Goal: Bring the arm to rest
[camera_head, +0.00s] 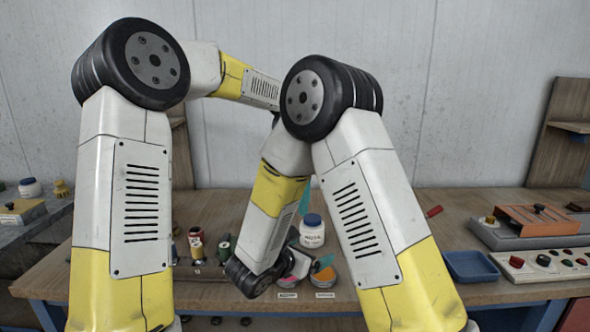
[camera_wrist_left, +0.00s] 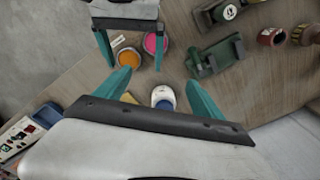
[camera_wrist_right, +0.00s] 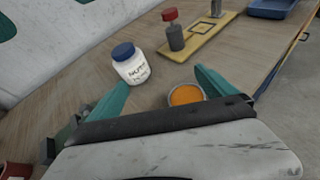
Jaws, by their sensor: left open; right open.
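My right gripper (camera_head: 298,264) hangs low over the table (camera_head: 225,206), just above a pink dish (camera_head: 288,281) and an orange dish (camera_head: 323,277). In the right wrist view its teal fingers (camera_wrist_right: 160,94) are apart with nothing between them; the orange dish (camera_wrist_right: 185,95) lies below, by one fingertip. My left arm reaches across behind my right arm, which hides most of its gripper in the head view. In the left wrist view the left gripper (camera_wrist_left: 160,92) is open and empty, high over the table. The right gripper's fingers also show there, beside both dishes.
A white jar with a blue lid (camera_head: 312,232) stands behind the dishes. A green tool (camera_wrist_left: 215,57) and small bottles are to their left. A blue tray (camera_head: 470,266) and a button panel (camera_head: 541,263) are at the right.

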